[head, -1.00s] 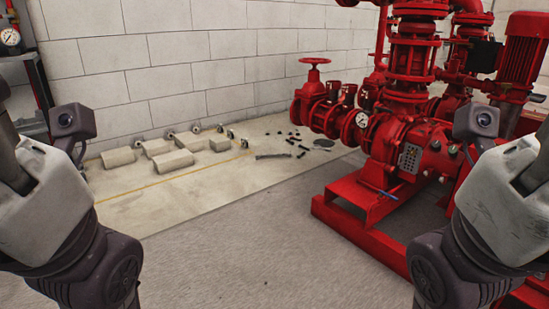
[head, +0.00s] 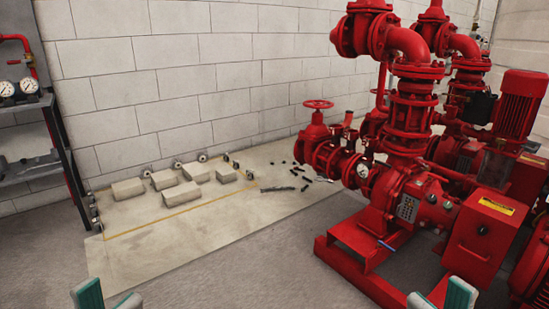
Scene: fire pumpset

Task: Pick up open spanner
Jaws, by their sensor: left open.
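Several small dark items lie on the pale floor mat (head: 170,250), left of the red pump. Among them are a long dark strip-like item (head: 278,189) and a greyish flat item (head: 322,179). They are too small to tell which, if any, is the open spanner. A small blue-handled item (head: 387,245) rests on the red pump's base. Only the green-and-grey fingertips of my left gripper (head: 108,301) show at the bottom left, apart and empty. My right gripper (head: 441,302) shows at the bottom right, also apart and empty. Both are well short of the items.
The red pumpset (head: 410,150) fills the right side, its base frame (head: 345,262) jutting across the floor. Several pale blocks (head: 182,196) lie on the mat's left. A dark shelf rack (head: 30,165) with gauges stands at far left. The grey floor in front is clear.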

